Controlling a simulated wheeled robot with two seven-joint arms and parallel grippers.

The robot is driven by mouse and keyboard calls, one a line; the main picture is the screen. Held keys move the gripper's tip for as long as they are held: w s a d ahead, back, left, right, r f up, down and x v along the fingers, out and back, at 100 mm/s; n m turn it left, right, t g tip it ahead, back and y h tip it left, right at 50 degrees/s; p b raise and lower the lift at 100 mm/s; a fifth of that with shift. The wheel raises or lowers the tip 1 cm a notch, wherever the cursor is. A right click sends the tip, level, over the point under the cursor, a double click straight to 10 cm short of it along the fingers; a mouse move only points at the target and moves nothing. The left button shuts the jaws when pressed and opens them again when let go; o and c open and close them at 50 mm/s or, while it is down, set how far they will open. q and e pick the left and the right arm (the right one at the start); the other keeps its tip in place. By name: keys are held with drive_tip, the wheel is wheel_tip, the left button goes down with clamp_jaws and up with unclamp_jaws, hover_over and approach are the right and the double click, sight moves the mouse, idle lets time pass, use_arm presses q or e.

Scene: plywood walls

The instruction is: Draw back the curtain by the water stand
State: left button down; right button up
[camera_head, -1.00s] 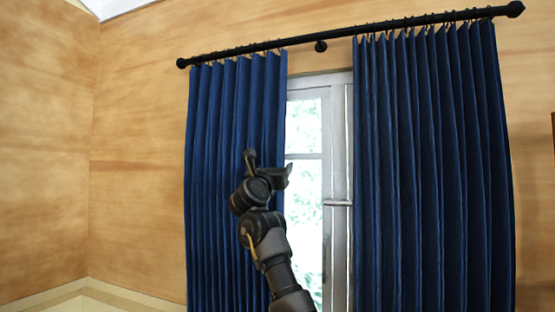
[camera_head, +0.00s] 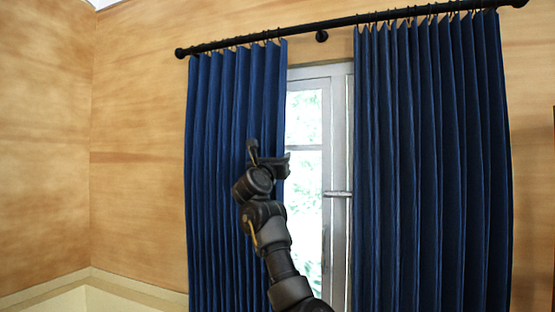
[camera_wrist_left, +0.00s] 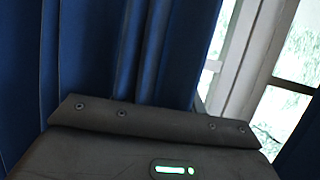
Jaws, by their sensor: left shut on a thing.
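A blue curtain in two panels hangs from a black rod (camera_head: 350,22). The left panel (camera_head: 215,150) covers the left part of the window, and the right panel (camera_head: 430,160) covers the right part. My left gripper (camera_head: 268,155) is at the inner edge of the left panel, shut on its cloth. In the left wrist view blue folds of this curtain (camera_wrist_left: 100,50) fill the left and middle, close in front of the gripper body. The fingertips are hidden there. My right gripper is not in view. No water stand shows.
A white-framed window (camera_head: 340,130) with bright glass shows in the gap between the panels, with a handle at its right. A plain wooden wall (camera_head: 135,150) lies to the left. A pale moulding (camera_head: 130,282) runs low along the walls.

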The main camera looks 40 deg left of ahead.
use_arm(q)
drive_tip(key=s+a+b, duration=0.2)
drive_tip(key=a, duration=0.4)
drive_tip(key=s+a+b, duration=0.2)
drive_tip(key=a+b, duration=0.1)
drive_tip(key=a, duration=0.4)
drive_tip(key=s+a+b, duration=0.2)
drive_tip(key=a, duration=0.4)
drive_tip(key=shift+s+a, duration=0.15)
drive_tip(key=shift+s, duration=0.25)
drive_tip(key=c, duration=0.8)
unclamp_jaws()
drive_tip(key=shift+c, duration=0.2)
drive_tip(key=shift+b, duration=0.3)
drive_tip(key=b+v, duration=0.6)
drive_tip(key=v, duration=0.5)
